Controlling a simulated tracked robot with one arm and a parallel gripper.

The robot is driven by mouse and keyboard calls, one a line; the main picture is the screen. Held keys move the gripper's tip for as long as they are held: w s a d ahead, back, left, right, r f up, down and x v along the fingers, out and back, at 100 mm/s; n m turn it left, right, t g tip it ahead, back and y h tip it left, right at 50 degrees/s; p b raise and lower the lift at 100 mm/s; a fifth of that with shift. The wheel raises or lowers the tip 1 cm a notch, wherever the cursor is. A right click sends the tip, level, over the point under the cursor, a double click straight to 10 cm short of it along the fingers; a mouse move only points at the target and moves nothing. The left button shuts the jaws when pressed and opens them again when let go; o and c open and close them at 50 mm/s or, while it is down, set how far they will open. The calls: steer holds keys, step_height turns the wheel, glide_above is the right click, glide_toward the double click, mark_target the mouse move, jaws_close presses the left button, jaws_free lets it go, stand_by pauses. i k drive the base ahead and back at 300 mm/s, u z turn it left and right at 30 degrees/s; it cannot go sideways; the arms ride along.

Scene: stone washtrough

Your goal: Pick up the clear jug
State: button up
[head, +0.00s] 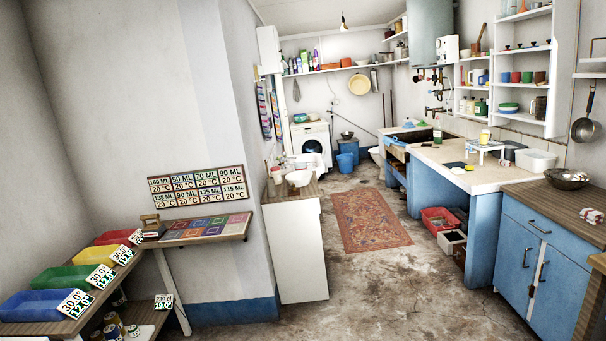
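I cannot make out a clear jug for certain at this distance. A greyish, jug-like vessel (538,107) stands on the lower right shelf of the white wall rack; it is too small to tell whether it is clear. Small glass-like vessels (508,8) show on the rack's top shelf at the upper edge of the picture. My gripper is not in view.
A patterned rug (370,220) lies on the open concrete floor. Blue cabinets (540,270) and a stone-topped counter (450,165) line the right. A white cabinet (301,250) and shelves with coloured bins (45,304) stand left. A red crate (438,220) sits by the counter.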

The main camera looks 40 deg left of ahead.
mark_target(304, 169)
steer(key=u, duration=0.2)
steer(key=i, duration=2.55)
steer(key=u, duration=0.5)
steer(key=i, duration=1.3)
steer(key=u, duration=0.55)
steer(key=i, duration=1.25)
steer(key=u, duration=0.45)
steer(key=i, duration=1.35)
steer(key=u, duration=0.2)
